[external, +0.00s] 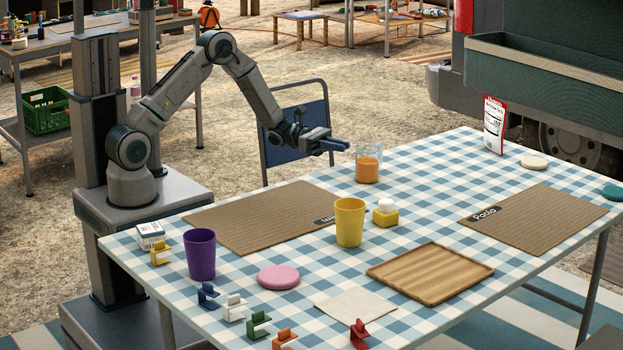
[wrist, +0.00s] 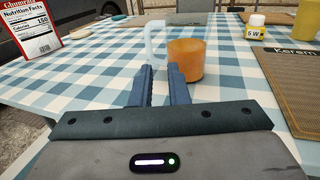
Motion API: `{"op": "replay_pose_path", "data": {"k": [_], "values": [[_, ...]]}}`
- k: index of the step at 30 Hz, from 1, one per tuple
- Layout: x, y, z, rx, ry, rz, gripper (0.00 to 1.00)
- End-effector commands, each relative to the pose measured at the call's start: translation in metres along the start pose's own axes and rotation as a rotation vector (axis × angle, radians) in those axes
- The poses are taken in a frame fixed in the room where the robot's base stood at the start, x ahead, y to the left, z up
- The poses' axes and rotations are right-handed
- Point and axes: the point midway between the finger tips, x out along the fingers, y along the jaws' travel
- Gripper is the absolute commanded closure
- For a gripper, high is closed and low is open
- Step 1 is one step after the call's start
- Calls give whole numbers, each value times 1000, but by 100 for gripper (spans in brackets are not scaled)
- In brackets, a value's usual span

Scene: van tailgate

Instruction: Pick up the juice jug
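The juice jug (external: 368,168) is a clear jug with orange juice, standing upright on the checked tablecloth near the far-left table edge. In the wrist view the jug (wrist: 186,62) is just ahead, with its pale clear handle (wrist: 149,42) on the left side. My gripper (external: 334,146) is level at about the jug's rim height, to its left in the external view. In the wrist view my gripper (wrist: 160,70) has its two blue fingers apart, with nothing seen held. The handle shows beyond and roughly in line with the gap; I cannot tell whether the tips reach it.
A brown placemat (external: 265,217), a yellow cup (external: 350,222) and a white-capped yellow bottle (external: 385,214) are nearby. A red-and-white nutrition carton (external: 494,125) stands farther back. A wooden tray (external: 430,272) lies in front. The cloth right of the jug is clear.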

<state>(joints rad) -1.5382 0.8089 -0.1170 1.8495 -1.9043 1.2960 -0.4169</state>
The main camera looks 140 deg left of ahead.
Motion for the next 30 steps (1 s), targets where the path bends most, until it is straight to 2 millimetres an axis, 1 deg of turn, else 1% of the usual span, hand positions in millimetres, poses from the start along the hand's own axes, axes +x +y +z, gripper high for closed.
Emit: {"op": "replay_pose_path", "data": {"k": [1,2,5,12,15,23,30], "values": [[-5,9,-8,-16,-10,27,85],[-6,12,-9,-22,-13,37,85],[0,17,-10,-27,-19,50,85],[48,18,-8,-27,-17,46,85],[63,19,-8,-27,-16,47,85],[84,19,-7,-25,-16,46,85],[119,20,-6,-25,-17,46,85]]}}
